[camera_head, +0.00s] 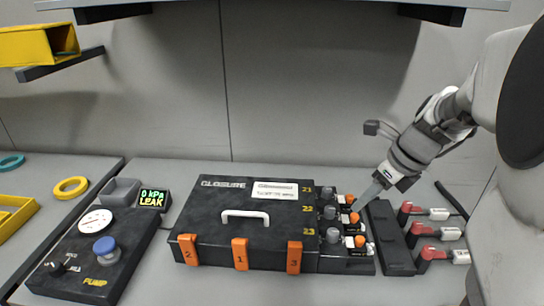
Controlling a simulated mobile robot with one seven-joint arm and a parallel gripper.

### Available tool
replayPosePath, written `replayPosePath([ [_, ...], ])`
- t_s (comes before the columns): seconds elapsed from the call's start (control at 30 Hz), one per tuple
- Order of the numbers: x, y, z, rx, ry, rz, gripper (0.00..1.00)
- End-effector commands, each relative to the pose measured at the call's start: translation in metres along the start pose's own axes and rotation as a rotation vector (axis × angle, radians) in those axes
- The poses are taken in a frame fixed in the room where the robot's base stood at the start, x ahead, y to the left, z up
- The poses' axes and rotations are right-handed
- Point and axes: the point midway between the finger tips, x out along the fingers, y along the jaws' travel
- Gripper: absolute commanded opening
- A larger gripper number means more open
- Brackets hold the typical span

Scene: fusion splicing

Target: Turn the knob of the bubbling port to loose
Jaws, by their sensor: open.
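A black closure box (205,220) stands on the bench with a column of three ports, marked 21, 22 and 23, on its right side. Each port has a grey cap and an orange-topped part: port 21's orange part (349,199) is at the back, port 22's (354,217) in the middle, port 23's (360,241) in front. I cannot make out bubbles at any port. My gripper (358,207) is open and points down and left, its tips close to the orange parts of ports 21 and 22. Whether it touches either is too small to tell.
A black pump unit (132,254) with a gauge and blue knob stands left, near a display (152,199) reading 0 kPa LEAK. Right of the ports are a black block (392,240) and several red-ended tools (430,233). A shelf (270,5) hangs above.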

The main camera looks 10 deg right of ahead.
Motion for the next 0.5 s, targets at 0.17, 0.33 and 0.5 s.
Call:
replayPosePath([
  [0.17, 0.041, 0.001, -0.002, -0.001, 0.003, 0.005, 0.51],
  [0.33, 0.079, 0.002, -0.002, -0.003, 0.004, 0.005, 0.51],
  [0.5, 0.115, 0.001, -0.002, -0.003, 0.003, 0.003, 0.51],
])
